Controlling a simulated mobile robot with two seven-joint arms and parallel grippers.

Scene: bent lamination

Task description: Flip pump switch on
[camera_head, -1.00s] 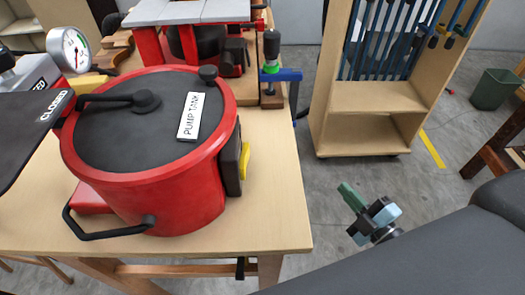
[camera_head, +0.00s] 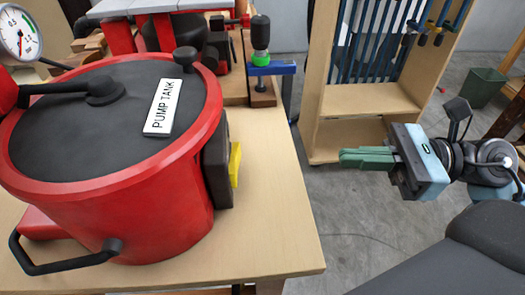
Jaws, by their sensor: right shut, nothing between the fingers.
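The red pump tank (camera_head: 120,215) with a dark lid and a "PUMP TANK" label stands on the wooden table at the left. A dark box on its right side carries a yellow switch (camera_head: 235,164). I cannot tell whether the switch is on or off. My right gripper (camera_head: 342,158) has green fingers, which are shut and empty. It points left toward the switch, to the right of the table and apart from the tank. My left gripper is not in view.
The bare table top (camera_head: 265,215) lies right of the tank. A clamp with a blue bar (camera_head: 270,68) and green ring stands behind it. A wooden rack (camera_head: 355,100) stands behind my right gripper. A gauge (camera_head: 18,35) shows at the upper left.

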